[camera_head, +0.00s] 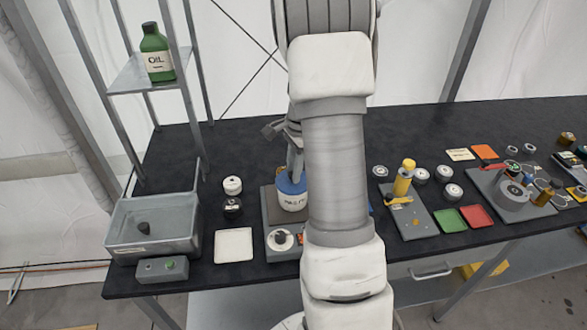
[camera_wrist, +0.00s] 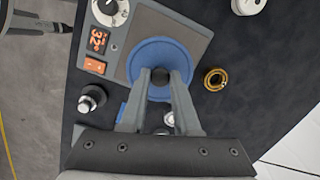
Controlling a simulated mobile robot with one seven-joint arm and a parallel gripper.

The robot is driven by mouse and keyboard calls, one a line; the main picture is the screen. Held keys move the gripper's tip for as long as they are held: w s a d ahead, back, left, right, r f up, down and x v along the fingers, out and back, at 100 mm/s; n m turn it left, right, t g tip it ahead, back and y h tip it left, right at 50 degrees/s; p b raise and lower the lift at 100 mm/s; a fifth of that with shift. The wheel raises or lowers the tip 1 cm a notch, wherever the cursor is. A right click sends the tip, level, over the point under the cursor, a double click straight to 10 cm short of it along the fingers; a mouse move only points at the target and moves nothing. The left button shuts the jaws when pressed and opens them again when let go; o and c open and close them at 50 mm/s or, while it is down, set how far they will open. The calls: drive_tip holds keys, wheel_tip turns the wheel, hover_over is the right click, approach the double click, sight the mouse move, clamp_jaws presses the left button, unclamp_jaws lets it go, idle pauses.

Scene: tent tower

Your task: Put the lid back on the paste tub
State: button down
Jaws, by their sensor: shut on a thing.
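The paste tub (camera_head: 292,201) is a white, labelled tub standing upright on a grey device with a dark plate. The blue round lid (camera_head: 291,184) is at the top of the tub, level as far as I can see; a small gap under it cannot be ruled out. In the wrist view the lid (camera_wrist: 150,48) hides the tub beneath. My gripper (camera_wrist: 161,80) is shut on the lid's dark knob, fingers pointing down at it. In the head view my gripper (camera_head: 296,173) is partly hidden by my arm.
The device (camera_wrist: 196,42) has a dial and an orange display. A brass ring (camera_wrist: 215,79) lies beside it. A white tray (camera_head: 234,245), small jars (camera_head: 232,185) and a grey basin (camera_head: 155,222) are left. The right side holds several tools and coloured trays.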

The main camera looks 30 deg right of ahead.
drive_tip(key=shift+c, duration=0.4)
unclamp_jaws()
drive_tip(key=shift+r, duration=0.1)
drive_tip(key=shift+r+p, duration=2.65)
drive_tip(key=shift+r, duration=0.8)
clamp_jaws()
drive_tip(key=shift+f, duration=0.25)
drive_tip(key=shift+f+b, duration=2.15)
drive_tip(key=shift+f, duration=0.7)
